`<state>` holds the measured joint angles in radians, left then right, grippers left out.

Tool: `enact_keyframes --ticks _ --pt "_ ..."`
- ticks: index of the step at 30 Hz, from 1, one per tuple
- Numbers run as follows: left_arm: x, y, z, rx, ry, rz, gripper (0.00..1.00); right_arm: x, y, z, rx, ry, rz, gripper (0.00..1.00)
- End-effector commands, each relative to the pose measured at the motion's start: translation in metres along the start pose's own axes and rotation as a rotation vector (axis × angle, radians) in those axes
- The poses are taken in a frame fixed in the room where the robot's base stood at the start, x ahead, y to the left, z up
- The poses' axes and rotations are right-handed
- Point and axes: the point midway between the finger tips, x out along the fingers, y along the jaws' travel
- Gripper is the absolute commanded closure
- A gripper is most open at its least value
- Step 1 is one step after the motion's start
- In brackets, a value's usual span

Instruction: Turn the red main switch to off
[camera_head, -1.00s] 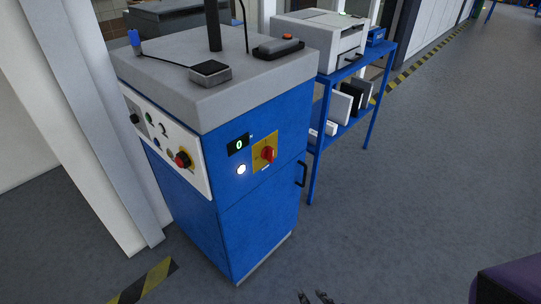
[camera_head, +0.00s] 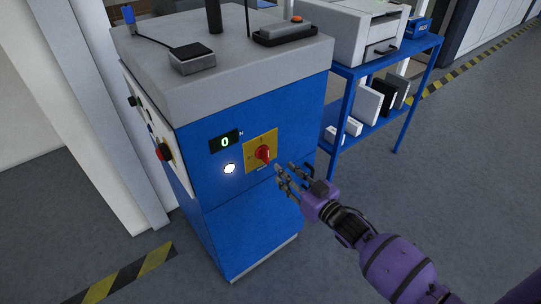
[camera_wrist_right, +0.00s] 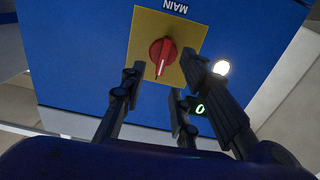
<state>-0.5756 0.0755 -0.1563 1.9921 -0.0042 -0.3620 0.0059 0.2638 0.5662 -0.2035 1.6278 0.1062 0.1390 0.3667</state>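The red main switch (camera_head: 263,154) is a knob on a yellow plate (camera_head: 251,140) on the front of the blue cabinet (camera_head: 245,215). In the right wrist view the red knob (camera_wrist_right: 161,54) has a pale line along its grip, and the plate's label reads MAIN, upside down. My right gripper (camera_head: 281,176) is just to the right of the knob and slightly below it in the head view, apart from it. Its fingers are spread, and in the wrist view the gap between them (camera_wrist_right: 163,80) is empty, with the knob beyond. My left gripper is not in view.
A lit display reading 0 (camera_head: 225,142) and a glowing white lamp (camera_head: 230,169) are left of the switch. A red knob (camera_head: 163,152) is on the cabinet's side panel. A blue shelf rack (camera_head: 345,110) stands behind my right arm. Open floor lies right.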

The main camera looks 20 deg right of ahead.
Motion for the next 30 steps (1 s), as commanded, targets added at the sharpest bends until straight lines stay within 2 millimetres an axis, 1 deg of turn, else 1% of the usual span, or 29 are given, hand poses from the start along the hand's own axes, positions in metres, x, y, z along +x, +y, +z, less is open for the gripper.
enact_keyframes --ticks 2,5,12,15,18,22,28,29,30 --pt "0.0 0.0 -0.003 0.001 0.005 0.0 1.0 0.002 -0.003 -0.006 0.031 0.026 -0.01 0.71" --pt "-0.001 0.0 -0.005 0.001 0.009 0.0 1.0 0.012 -0.003 -0.008 0.042 0.03 -0.011 0.71" --pt "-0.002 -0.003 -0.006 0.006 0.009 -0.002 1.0 0.051 -0.003 -0.009 0.04 0.029 -0.01 0.71" --pt "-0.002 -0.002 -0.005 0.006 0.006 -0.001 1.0 0.064 -0.003 -0.009 0.04 0.027 -0.01 0.71" --pt "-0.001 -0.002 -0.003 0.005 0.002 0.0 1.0 0.073 -0.003 -0.008 0.04 0.027 -0.01 0.71" --pt "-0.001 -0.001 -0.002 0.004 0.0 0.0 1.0 0.077 -0.003 -0.007 0.04 0.025 -0.009 0.71" --pt "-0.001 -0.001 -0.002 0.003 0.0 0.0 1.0 0.078 -0.003 -0.008 0.04 0.025 -0.009 0.71" --pt "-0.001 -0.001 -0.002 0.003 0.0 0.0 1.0 0.078 -0.003 -0.008 0.04 0.025 -0.009 0.72" --pt "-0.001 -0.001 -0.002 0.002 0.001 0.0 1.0 0.078 -0.003 -0.008 0.04 0.025 -0.009 0.78"
